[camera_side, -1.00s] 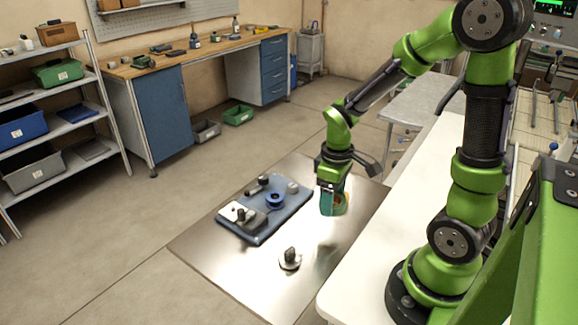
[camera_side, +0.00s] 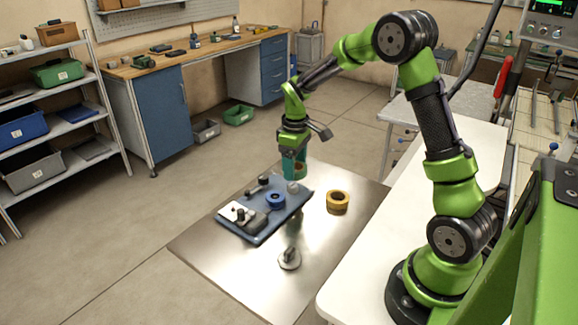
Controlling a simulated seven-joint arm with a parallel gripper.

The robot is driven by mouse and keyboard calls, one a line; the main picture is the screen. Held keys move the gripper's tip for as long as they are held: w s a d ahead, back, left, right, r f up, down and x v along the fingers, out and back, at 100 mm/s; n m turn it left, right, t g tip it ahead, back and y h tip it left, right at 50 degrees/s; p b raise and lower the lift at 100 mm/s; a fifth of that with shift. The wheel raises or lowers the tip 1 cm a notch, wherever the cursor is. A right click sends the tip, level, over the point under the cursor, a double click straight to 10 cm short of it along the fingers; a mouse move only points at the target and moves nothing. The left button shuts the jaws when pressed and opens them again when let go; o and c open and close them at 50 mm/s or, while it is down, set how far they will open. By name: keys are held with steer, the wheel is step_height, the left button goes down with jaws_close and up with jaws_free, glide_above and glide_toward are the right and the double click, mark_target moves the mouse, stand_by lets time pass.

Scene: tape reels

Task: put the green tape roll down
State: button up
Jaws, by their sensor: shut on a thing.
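The green tape roll (camera_side: 291,171) is in my gripper (camera_side: 293,160), on edge with part of its brown core showing. My gripper is shut on it and points down. It appears above the back right end of the blue base plate (camera_side: 262,233); the exact height of the roll cannot be told. A blue tape roll (camera_side: 275,201) is on the base plate. A yellow tape roll (camera_side: 337,203) lies flat on the metal table top (camera_side: 215,262), right of the plate.
The plate also carries a light grey block (camera_side: 240,216) and several dark knobs. A round metal piece with an upright post (camera_side: 289,260) stands on the table in front of it. The table is bare at the front left. A white bench (camera_side: 370,260) borders it at right.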

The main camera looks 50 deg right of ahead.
mark_target(292, 185)
steer(key=shift+w+d, duration=0.2)
steer(key=shift+w, duration=0.4)
steer(key=shift+s+f, duration=0.1)
steer(key=shift+f, duration=1.7)
steer(key=shift+f, duration=0.6)
steer(key=o, duration=1)
